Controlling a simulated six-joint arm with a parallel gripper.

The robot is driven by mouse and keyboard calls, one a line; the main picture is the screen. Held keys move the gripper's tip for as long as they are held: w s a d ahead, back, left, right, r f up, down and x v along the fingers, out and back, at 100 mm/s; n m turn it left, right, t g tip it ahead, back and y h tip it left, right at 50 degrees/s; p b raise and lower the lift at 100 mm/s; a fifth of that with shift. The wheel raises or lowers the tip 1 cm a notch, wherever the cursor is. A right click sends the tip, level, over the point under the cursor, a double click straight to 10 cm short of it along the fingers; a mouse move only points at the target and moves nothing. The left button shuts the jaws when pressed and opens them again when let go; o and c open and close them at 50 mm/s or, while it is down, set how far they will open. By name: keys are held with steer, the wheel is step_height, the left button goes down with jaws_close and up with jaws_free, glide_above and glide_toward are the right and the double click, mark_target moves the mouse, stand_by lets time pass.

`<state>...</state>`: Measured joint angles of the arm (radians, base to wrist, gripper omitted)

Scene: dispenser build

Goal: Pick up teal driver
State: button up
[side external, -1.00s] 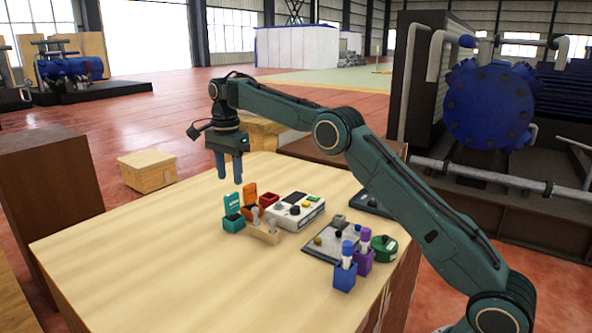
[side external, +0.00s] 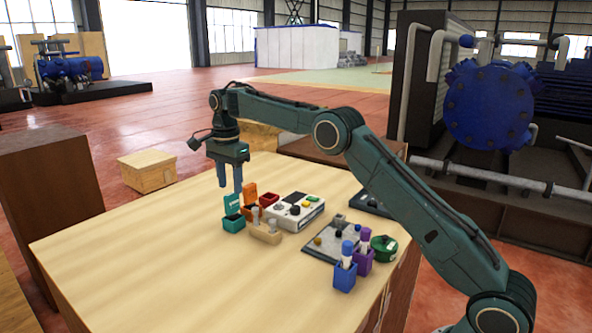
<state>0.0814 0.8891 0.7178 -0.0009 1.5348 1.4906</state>
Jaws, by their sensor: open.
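A small wooden rack (side external: 266,236) beside the teal box holds upright grey-topped pieces, too small to identify.
A white device with knobs (side external: 297,211), a grey plate (side external: 330,245), blue (side external: 345,277) and purple holders, and a green round container (side external: 384,249) lie right. The table's left is clear.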

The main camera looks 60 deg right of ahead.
mark_target(231, 194)
steer(key=shift+f, duration=2.65)
steer(key=shift+c, duration=0.2)
jaws_close()
